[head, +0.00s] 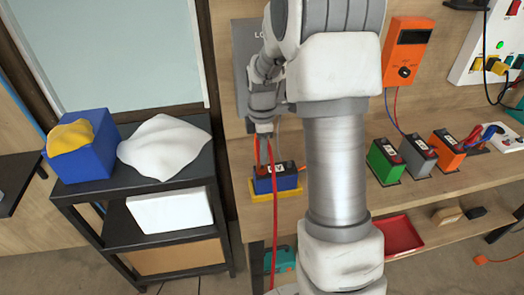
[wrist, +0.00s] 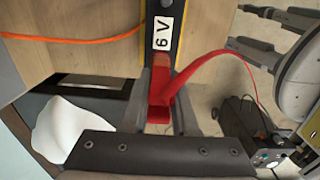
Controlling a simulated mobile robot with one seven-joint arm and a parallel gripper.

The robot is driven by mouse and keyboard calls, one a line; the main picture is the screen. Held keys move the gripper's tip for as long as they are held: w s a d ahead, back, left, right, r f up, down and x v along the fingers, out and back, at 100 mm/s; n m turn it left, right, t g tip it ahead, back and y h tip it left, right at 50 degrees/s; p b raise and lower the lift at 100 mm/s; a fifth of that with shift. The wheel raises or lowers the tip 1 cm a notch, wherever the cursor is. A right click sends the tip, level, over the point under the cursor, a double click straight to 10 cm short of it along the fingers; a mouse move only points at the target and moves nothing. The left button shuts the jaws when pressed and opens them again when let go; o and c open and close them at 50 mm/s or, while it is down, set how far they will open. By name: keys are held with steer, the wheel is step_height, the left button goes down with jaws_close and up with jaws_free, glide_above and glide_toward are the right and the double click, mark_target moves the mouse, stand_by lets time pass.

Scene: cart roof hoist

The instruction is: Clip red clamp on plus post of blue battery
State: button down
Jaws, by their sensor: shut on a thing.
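The blue battery (head: 284,182) sits in a yellow tray (head: 289,195) at the left end of the bench in the head view. My gripper (head: 263,152) is just above its left part, pointing down. In the wrist view my gripper (wrist: 162,110) is shut on the red clamp (wrist: 163,92), whose red cable (wrist: 222,52) arcs off to the right. The clamp's far end lies close to the battery's "6 V" label (wrist: 163,33). The plus post is hidden, and I cannot tell whether the clamp touches it.
Green (head: 385,161), grey (head: 419,155) and orange (head: 448,149) batteries stand to the right on the bench. An orange meter (head: 407,52) hangs on the wall. A black shelf cart (head: 90,190) with a blue box (head: 82,155) and white cloth (head: 165,146) stands left.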

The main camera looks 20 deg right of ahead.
steer(key=shift+f, duration=0.15)
steer(key=c, duration=0.6)
jaws_free()
step_height(320, 180, up, 17)
steer(key=shift+r, duration=0.2)
